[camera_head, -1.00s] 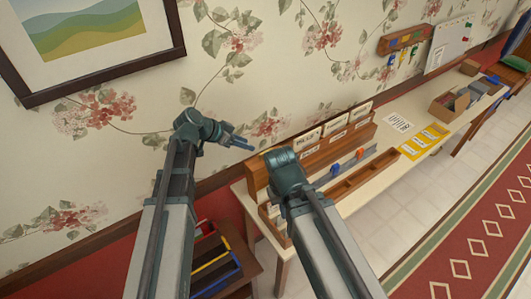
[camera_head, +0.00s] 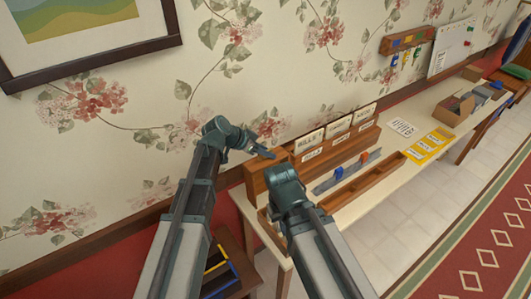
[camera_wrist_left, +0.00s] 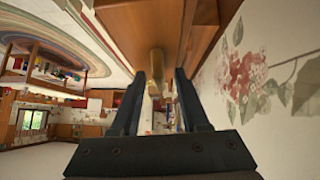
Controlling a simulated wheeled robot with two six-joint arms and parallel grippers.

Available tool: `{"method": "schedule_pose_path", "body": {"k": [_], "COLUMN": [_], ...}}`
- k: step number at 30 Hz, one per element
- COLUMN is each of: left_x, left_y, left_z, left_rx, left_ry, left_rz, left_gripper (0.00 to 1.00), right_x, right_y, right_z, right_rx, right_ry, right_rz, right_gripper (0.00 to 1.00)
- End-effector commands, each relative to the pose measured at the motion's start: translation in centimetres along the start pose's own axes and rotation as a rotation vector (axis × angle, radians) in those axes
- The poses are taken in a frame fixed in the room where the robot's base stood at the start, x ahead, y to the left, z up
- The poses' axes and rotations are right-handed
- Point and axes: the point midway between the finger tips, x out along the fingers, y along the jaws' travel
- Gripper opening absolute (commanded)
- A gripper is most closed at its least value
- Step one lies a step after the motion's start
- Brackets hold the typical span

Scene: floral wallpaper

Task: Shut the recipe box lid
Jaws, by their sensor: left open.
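A wooden box (camera_head: 255,178), which looks like the recipe box, stands at the near left end of the table against the wall. My arms partly hide it, and I cannot tell how its lid stands. My left gripper (camera_head: 266,153) is at the box's upper edge, by the wall. In the left wrist view my left gripper (camera_wrist_left: 160,88) is open, with a tan rounded piece (camera_wrist_left: 157,62) showing between or just beyond its fingers, below a brown wooden surface (camera_wrist_left: 140,28). I cannot tell if they touch. My right gripper (camera_head: 285,186) is in front of the box, its fingertips hidden.
A wooden file rack (camera_head: 335,143) with labelled cards stands beside the box. A rail with blue and orange pieces (camera_head: 345,172) and a long wooden tray (camera_head: 365,187) lie in front. A yellow sheet (camera_head: 428,146) and a cardboard box (camera_head: 452,108) are farther right. A picture hangs upper left.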

Motion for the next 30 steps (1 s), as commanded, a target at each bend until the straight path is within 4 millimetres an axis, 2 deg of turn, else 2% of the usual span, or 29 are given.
{"method": "schedule_pose_path", "body": {"k": [2,3,10,30], "left_x": [-0.02,-0.02,-0.03,-0.04], "left_y": [0.00,0.00,0.00,0.00], "left_z": [-0.01,0.00,0.01,0.03], "left_rx": [0.000,0.000,0.000,0.000], "left_ry": [0.000,0.000,0.000,0.000], "left_rz": [0.000,0.000,0.000,0.000], "left_gripper": [0.45,0.41,0.00,0.00], "right_x": [-0.02,-0.02,-0.02,-0.01], "right_y": [0.00,0.00,0.00,0.00], "right_z": [0.00,0.00,0.00,0.00], "right_rx": [0.000,0.000,0.000,0.000], "right_ry": [0.000,0.000,0.000,0.000], "right_rz": [0.000,0.000,0.000,0.000], "right_gripper": [0.00,0.00,0.00,0.00]}}
